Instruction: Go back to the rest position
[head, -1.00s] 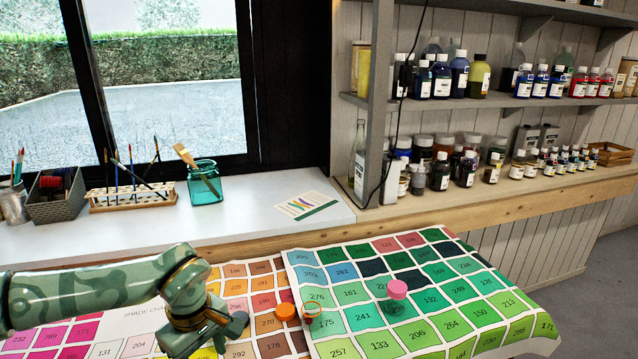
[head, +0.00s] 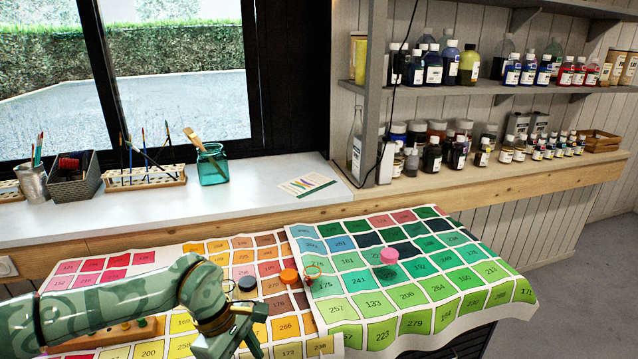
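My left arm comes in from the left, low over the cloth shade charts, and my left gripper (head: 236,338) is near the bottom edge. Its fingers point down and toward me; I cannot tell whether they are apart, and I see nothing held. My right gripper is out of view. A dark-capped jar (head: 247,284), an orange-capped jar (head: 289,276) and a small jar with an orange rim (head: 312,272) stand beyond the gripper. A pink-capped jar (head: 389,257) stands on the green chart (head: 440,285).
A wooden tray (head: 115,337) lies partly under my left arm. The white counter (head: 255,190) behind carries a brush rack (head: 145,177), a teal jar (head: 212,168) and a grey basket (head: 75,180). Shelves of bottles (head: 450,65) stand at right. The right side of the chart is clear.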

